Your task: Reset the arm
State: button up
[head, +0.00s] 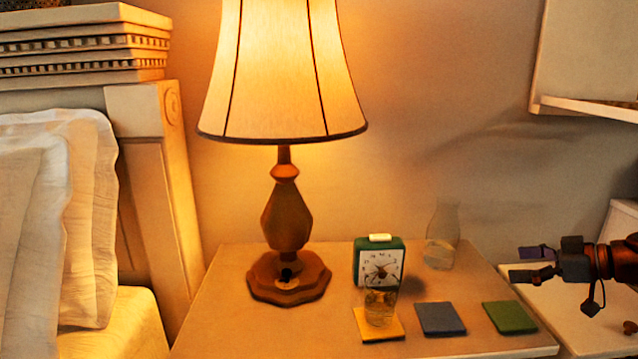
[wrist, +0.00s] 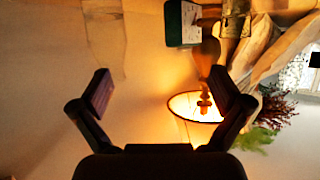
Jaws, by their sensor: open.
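My gripper (head: 535,264) reaches in from the right edge of the head view, level with the bedside table's right side. Its two fingers are spread apart with nothing between them. In the wrist view the open fingers (wrist: 160,95) frame bare wall, with the lit lamp (wrist: 203,105) behind the right finger. My gripper is apart from every object on the table.
The bedside table (head: 225,300) holds a lit lamp (head: 287,215), a green clock (head: 380,262), a glass (head: 380,305) on a yellow coaster (head: 368,331), blue (head: 440,318) and green (head: 510,316) coasters, and a clear carafe (head: 442,240). A shelf (head: 590,107) hangs above my gripper.

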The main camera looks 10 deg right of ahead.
jog(key=s+a+r+g+p, duration=0.2)
jog(key=a+r+p, duration=0.25)
jog(key=a, duration=0.45)
jog(key=s+a+r+g+h+p, duration=0.1)
jog(key=s+a+r+g+p, duration=0.3)
jog(key=a, duration=0.5)
jog(key=s+a+r+g+p, duration=0.1)
jog(key=a+r+p, duration=0.4)
jog(key=a, duration=0.5)
jog(key=s+a+r+m+g+h+p, duration=0.1)
jog(key=s+a+m+g+h+p, duration=0.3)
jog(key=s+p, duration=0.5)
jog(key=s+d+m+h+p, duration=0.3)
jog(key=s+m+h+p, duration=0.1)
jog(key=s, duration=1)
jog(key=shift+p, duration=0.55)
jog(key=shift+c, duration=0.2)
